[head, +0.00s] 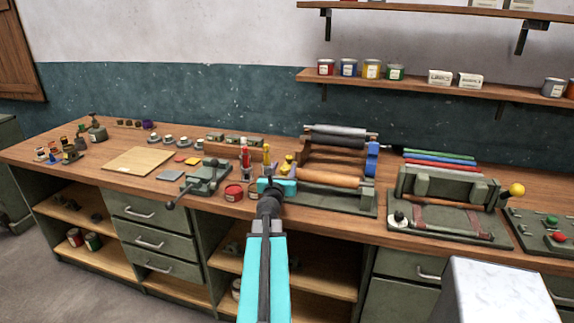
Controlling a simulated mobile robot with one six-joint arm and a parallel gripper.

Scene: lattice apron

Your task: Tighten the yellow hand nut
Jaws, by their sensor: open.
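A small yellow piece (288,164), which looks like the hand nut, shows at the left side of the roller stand (345,205) on the bench. It is too small to tell how far it is screwed down. My gripper (277,184) is open, just below and left of the yellow piece in the picture. It covers part of the stand's left end. I cannot tell whether the gripper touches anything, and its fingertips are hard to make out.
A vise (207,177) and a red tin (234,193) stand to the left on the bench (105,174). Red and yellow bottles (266,154) stand close behind my gripper. A press with a yellow-knobbed lever (516,189) is at right. A blue wheel (372,158) is on the roller stand.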

